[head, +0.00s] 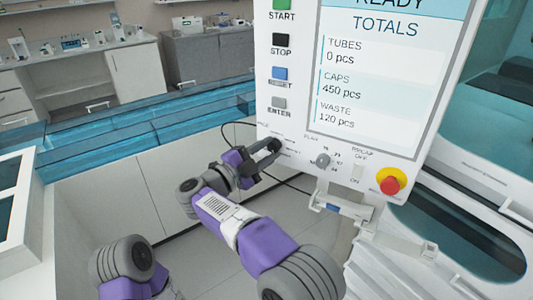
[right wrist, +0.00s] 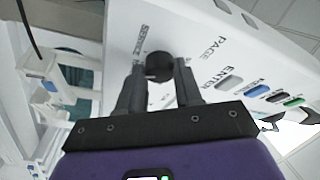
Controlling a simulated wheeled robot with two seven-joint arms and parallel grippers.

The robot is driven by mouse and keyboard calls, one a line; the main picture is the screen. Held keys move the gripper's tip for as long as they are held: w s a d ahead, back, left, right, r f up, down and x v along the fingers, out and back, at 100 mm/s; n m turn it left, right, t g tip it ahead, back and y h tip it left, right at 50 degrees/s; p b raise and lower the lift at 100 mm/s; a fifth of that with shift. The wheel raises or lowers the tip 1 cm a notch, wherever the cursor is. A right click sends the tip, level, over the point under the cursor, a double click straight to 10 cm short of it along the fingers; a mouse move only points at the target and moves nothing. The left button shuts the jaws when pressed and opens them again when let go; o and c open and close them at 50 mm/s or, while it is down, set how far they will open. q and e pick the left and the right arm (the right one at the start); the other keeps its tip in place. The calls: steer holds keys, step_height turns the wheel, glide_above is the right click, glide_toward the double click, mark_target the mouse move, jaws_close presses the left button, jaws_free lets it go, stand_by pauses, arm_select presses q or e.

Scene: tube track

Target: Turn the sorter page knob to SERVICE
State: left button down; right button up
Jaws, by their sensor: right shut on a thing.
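My right gripper (right wrist: 159,84) is shut on the knob, with one finger on each side. In the head view my right gripper (head: 268,156) is at the lower left corner of the panel, and its fingers hide the knob. Which way the knob points cannot be told. The panel's screen (head: 385,75) shows READY and TOTALS. My left gripper is not in view.
Buttons START (head: 283,3), STOP (head: 281,40), RESET (head: 280,73) and ENTER (head: 279,102) run down the panel's left side. A second knob (head: 323,160) and a red emergency button (head: 390,184) are to the right of my gripper. A black cable (head: 229,127) hangs close by.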

steer(key=m, duration=0.2)
steer(key=m+g, duration=0.1)
steer(key=m, duration=0.1)
steer(key=shift+r+m+g+y, duration=0.15)
steer(key=shift+m+g+y, duration=0.15)
steer(key=shift+y, duration=0.1)
steer(key=shift+r+m+g+y+b, duration=0.1)
steer(key=shift+m+g+y+b, duration=0.35)
steer(key=shift+m, duration=1.25)
steer(key=o, duration=1)
steer(key=shift+o, duration=0.2)
steer(key=p+v, duration=0.2)
steer(key=v, duration=0.5)
steer(key=shift+s, duration=0.3)
